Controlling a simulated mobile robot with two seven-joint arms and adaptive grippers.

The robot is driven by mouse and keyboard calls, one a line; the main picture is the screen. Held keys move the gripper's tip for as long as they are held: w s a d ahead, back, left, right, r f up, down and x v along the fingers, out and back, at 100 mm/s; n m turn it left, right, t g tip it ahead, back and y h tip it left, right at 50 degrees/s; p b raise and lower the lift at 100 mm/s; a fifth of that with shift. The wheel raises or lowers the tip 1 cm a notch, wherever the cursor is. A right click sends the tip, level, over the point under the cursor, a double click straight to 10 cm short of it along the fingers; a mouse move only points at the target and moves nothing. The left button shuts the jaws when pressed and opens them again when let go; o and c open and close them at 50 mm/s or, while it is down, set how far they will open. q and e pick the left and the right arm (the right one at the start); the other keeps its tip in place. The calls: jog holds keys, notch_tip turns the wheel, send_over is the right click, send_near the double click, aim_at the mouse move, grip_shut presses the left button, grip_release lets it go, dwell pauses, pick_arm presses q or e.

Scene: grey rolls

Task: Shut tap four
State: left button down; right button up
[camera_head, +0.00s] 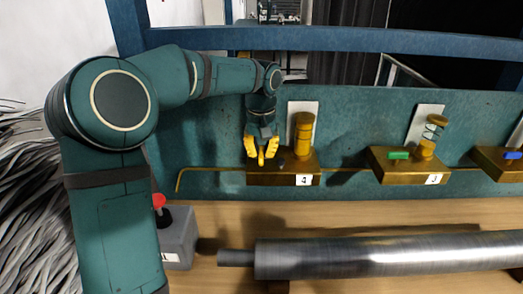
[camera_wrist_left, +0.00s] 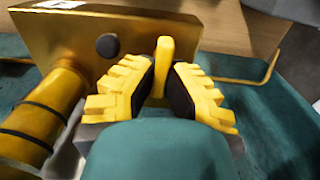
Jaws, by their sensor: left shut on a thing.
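Tap four is a brass block (camera_head: 270,179) with a white "4" label, fixed at the lower edge of the teal panel in the head view. A ringed brass cylinder (camera_head: 304,134) stands on it. In the left wrist view the brass block (camera_wrist_left: 70,38) fills the upper left, and a yellow handle (camera_wrist_left: 164,58) stands between my finger pads. My left gripper (camera_head: 262,158) reaches down over the left part of the block. Its yellow fingers (camera_wrist_left: 163,85) are shut on the yellow handle. The handle's lower part is hidden by the fingers. My right gripper is not in view.
Tap three, with a green handle (camera_head: 398,155), and another tap with a blue handle (camera_head: 512,155) stand to the right. A thin brass pipe (camera_head: 210,169) runs left from tap four. A grey box with a red button (camera_head: 159,201) and a large metal roll (camera_head: 380,256) lie in front.

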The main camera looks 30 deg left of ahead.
pick_arm(q)
jog(key=shift+r+m+p, duration=0.1)
jog(key=shift+m+p, duration=1)
jog(key=m+p, duration=0.2)
jog(key=shift+d+m, duration=0.15)
jog(key=shift+m, duration=0.15)
jog(key=m+p, duration=0.4)
jog(key=m, duration=0.2)
jog(key=shift+d, duration=0.15)
jog(key=m+p, duration=0.3)
jog(key=m, duration=0.2)
jog(key=shift+s+d, duration=0.1)
jog(key=shift+s, duration=0.05)
jog(key=shift+f+m, duration=0.2)
jog(key=shift+m, duration=0.4)
jog(key=shift+p, duration=0.35)
